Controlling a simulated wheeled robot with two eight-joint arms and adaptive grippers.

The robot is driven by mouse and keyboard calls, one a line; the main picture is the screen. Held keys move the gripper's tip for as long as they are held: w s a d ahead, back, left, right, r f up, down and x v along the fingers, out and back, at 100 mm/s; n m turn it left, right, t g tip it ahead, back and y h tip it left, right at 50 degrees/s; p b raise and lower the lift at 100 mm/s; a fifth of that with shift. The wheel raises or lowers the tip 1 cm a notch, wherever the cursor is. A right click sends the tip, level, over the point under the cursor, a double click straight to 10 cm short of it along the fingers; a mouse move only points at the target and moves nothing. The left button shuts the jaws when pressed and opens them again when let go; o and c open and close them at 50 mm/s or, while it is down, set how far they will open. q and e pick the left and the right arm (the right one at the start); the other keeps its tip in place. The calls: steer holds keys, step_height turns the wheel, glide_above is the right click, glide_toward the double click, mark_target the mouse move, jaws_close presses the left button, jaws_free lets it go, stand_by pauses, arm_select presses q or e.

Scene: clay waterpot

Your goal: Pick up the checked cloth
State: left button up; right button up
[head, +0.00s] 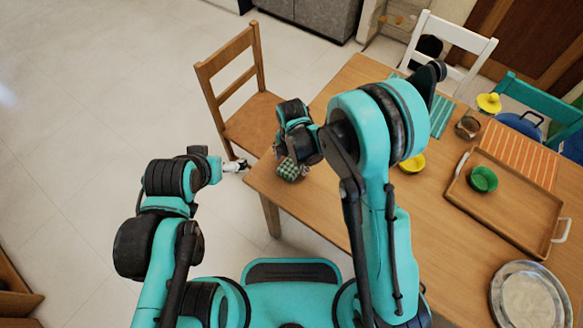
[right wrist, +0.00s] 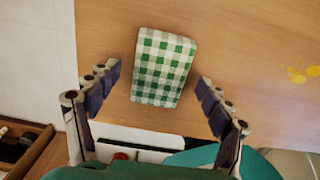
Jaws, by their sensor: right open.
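The checked cloth (right wrist: 163,67) is a green-and-white folded block lying on the wooden table near its edge. It also shows in the head view (head: 288,170), partly hidden by my right gripper. My right gripper (right wrist: 160,95) is open, with one finger on each side of the cloth and a gap to it on both sides. In the head view my right gripper (head: 284,152) is just above the cloth at the table's left corner. My left gripper (head: 236,166) is off the table's left side, away from the cloth; its finger opening is too small to tell.
A wooden chair (head: 245,90) stands by the table's left corner. Bare tabletop lies right of the cloth.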

steer(key=shift+f, duration=0.75)
steer(key=shift+r, duration=0.1)
steer(key=shift+c, duration=1)
steer(key=c, duration=1)
steer(key=shift+c, duration=0.2)
